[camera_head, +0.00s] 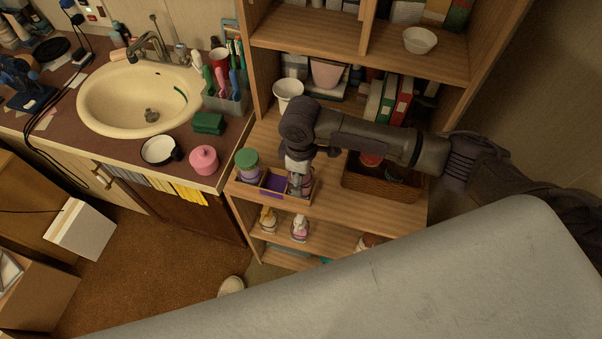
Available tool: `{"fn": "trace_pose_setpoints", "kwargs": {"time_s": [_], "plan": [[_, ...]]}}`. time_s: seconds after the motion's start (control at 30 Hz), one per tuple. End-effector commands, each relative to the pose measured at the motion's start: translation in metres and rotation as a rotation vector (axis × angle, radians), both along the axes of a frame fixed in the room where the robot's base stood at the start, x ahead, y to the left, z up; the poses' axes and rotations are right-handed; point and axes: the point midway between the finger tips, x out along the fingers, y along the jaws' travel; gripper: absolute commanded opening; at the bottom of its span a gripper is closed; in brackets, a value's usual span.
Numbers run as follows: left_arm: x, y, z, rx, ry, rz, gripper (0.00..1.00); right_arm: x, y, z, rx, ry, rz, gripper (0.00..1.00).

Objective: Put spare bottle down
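My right gripper (298,172) points down over a small wooden tray (262,192) on the middle shelf of the wooden shelf unit. A small pale, pinkish bottle-like item (306,187) is at its fingertips, in the right end of the tray. The fingers are small and partly hidden, so I cannot tell whether they grip it or are apart. A jar with a green lid (247,160) stands at the tray's left end, beside a purple patch (274,183). My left gripper is not in view.
A wicker basket (382,188) sits right of the tray, partly under my arm. Small bottles (267,219) and (300,228) stand on the shelf below. A white cup (289,91) is behind. The sink counter (112,145) adjoins on the left, with a pink pot (204,160).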

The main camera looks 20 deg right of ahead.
Motion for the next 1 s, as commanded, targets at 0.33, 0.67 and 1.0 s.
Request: {"fn": "trace_pose_setpoints", "kwargs": {"time_s": [0.33,0.67,1.0], "plan": [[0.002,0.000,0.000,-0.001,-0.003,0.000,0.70,0.000,0.000,-0.002,0.000,0.000,0.000,0.86],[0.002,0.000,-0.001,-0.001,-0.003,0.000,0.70,0.001,0.000,0.007,0.002,-0.004,0.001,0.86],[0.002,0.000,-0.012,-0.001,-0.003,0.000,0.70,0.001,0.001,0.075,0.002,-0.005,0.002,0.86]]}}
